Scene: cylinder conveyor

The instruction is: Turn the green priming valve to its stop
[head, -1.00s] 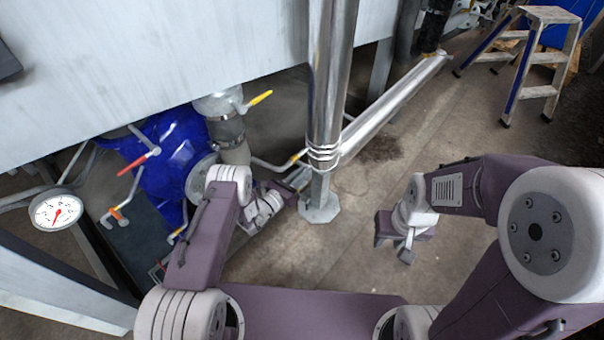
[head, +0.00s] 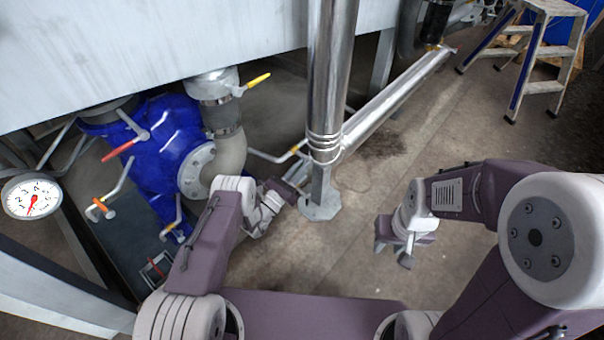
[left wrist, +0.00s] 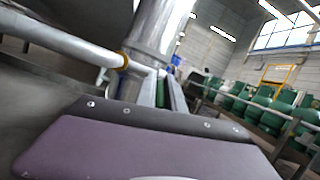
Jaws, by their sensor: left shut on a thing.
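My left gripper (head: 295,182) is at the left of the foot of the upright steel pipe, low near the floor. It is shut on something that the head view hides. In the left wrist view a narrow green piece (left wrist: 160,92) shows beside the dark gripper parts, below the pipe; it looks like the green priming valve's handle. How far it is turned cannot be told. My right gripper (head: 398,246) hangs over bare floor, apart from any valve; its jaw gap is unclear.
The steel pipe (head: 326,100) stands right of my left gripper. A blue pump (head: 165,150) with red-handled (head: 117,151) and orange-handled (head: 101,208) levers, a yellow handle (head: 258,80) and a gauge (head: 32,198) are left. A step ladder (head: 545,60) stands back right. Floor around my right gripper is clear.

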